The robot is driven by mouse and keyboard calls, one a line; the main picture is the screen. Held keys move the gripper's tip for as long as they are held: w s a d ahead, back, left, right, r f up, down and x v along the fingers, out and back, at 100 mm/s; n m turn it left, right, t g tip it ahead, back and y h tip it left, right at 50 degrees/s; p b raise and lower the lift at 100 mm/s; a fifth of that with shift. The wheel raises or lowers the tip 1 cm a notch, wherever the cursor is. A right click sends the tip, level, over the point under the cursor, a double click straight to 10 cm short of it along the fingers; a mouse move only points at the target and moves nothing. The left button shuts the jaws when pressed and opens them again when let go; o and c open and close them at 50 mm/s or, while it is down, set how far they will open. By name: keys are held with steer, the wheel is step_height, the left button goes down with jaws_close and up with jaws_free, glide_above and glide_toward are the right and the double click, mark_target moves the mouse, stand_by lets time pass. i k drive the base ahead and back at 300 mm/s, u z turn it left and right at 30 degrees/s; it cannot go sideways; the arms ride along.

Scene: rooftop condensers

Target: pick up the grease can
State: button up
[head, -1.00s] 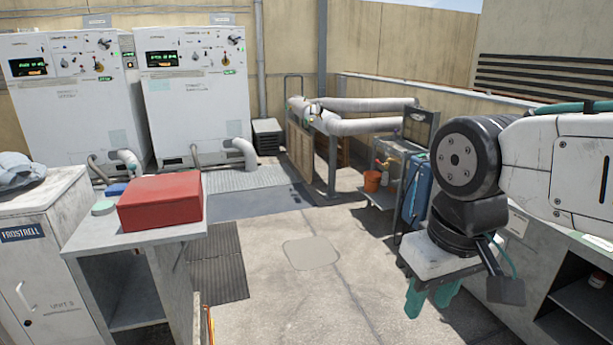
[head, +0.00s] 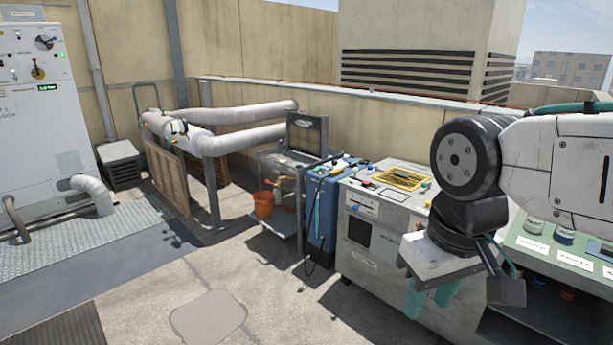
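I cannot pick out a grease can for certain.
A grey control cabinet (head: 362,235) with a yellow grille stands behind my gripper. A blue case (head: 321,215) and an orange bucket (head: 263,204) are beyond it. Wrapped pipes (head: 240,138) run along the wall. Bare concrete floor (head: 270,300) lies open at lower centre.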

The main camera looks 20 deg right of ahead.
mark_target(562, 234)
steer(key=z, duration=0.95)
steer(key=i, duration=0.95)
steer(key=z, duration=1.05)
steer(key=i, duration=0.2)
steer(key=z, duration=0.1)
